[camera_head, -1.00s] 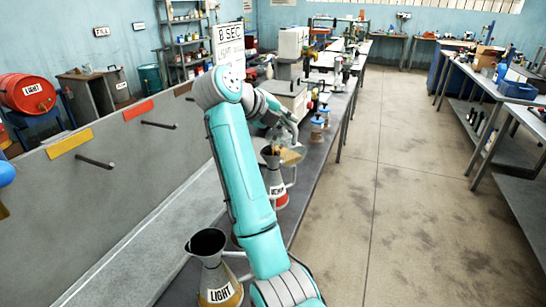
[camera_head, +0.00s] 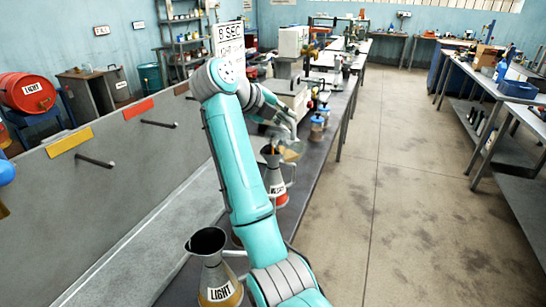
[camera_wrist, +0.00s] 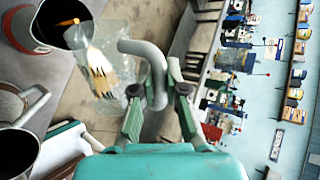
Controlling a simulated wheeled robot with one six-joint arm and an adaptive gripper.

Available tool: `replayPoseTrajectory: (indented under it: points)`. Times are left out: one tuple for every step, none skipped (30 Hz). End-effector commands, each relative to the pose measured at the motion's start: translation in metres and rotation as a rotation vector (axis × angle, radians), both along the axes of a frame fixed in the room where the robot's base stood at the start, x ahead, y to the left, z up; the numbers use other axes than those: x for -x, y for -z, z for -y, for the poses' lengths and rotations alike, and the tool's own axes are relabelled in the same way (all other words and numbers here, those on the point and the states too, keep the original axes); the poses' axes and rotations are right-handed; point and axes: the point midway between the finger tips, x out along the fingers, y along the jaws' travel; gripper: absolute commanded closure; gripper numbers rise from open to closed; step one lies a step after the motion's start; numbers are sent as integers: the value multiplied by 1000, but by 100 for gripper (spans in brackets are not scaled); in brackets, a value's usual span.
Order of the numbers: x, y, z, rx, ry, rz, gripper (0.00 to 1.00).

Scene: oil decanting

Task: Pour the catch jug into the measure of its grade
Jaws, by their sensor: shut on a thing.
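My gripper (camera_wrist: 159,112) is shut on the grey curved handle of the clear catch jug (camera_wrist: 112,62). Amber oil shows inside the tilted jug. The jug's lip is at the dark open mouth of a metal measure (camera_wrist: 62,14), where an orange streak shows. In the head view the jug (camera_head: 292,151) is above and to the right of this red-banded measure (camera_head: 276,187); its label is partly hidden and hard to read. A yellow-banded measure marked LIGHT (camera_head: 218,277) stands nearer, apart from the jug. My arm hides part of the bench between them.
Blue-capped jars (camera_head: 317,128) and equipment stand farther along the bench (camera_head: 312,165). A grey panel with pegs and red and yellow plates (camera_head: 70,141) runs along the left. A red LIGHT drum (camera_head: 28,93) is behind it. The floor at right is clear.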

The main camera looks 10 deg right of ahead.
Motion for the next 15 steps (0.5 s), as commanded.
replayPoseTrajectory:
  points:
    - [-1,-1,0,1,0,-3,100]
    - [-1,-1,0,2,-1,-6,100]
    - [-1,-1,0,3,-1,-10,100]
    - [-2,-1,-1,4,0,-12,100]
    - [-2,-1,-1,5,-1,-14,100]
    - [-2,-1,-1,6,-1,-18,100]
    - [-2,-1,-1,7,0,-21,100]
    - [-3,-2,-1,8,0,-23,100]
    - [-3,-2,-1,8,0,-25,100]
    - [-3,-2,-1,9,0,-27,100]
    - [-4,-2,-1,10,0,-30,100]
    - [-4,-2,-1,11,0,-33,100]
    - [-4,-2,-1,11,1,-35,100]
    - [-4,-2,-1,13,0,-38,100]
    - [-5,-2,-2,14,0,-42,100]
